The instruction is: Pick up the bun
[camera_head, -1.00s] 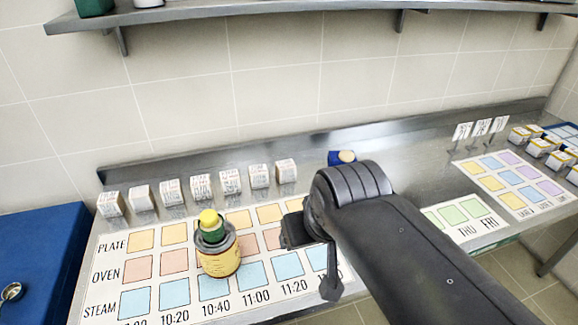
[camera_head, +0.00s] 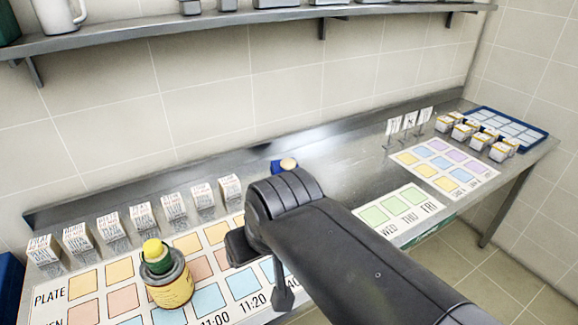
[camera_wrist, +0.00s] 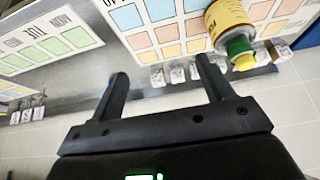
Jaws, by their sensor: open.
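A small round tan bun (camera_head: 288,164) sits on a small dark blue holder (camera_head: 278,169) near the back of the steel counter, just beyond my arm's wrist in the head view. I do not see the bun in the wrist view. My gripper (camera_wrist: 162,80) is open and empty in the wrist view, with counter and charts beyond its fingers. In the head view my arm hides most of the gripper, which is on the near side of the bun and apart from it.
A yellow can with a green and yellow top (camera_head: 168,277) stands on the time chart (camera_head: 60,297) to the left. Several small labelled boxes (camera_head: 174,203) line the chart's back edge. A wall shelf (camera_head: 230,22) hangs above. Bare counter (camera_head: 345,155) lies right of the bun.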

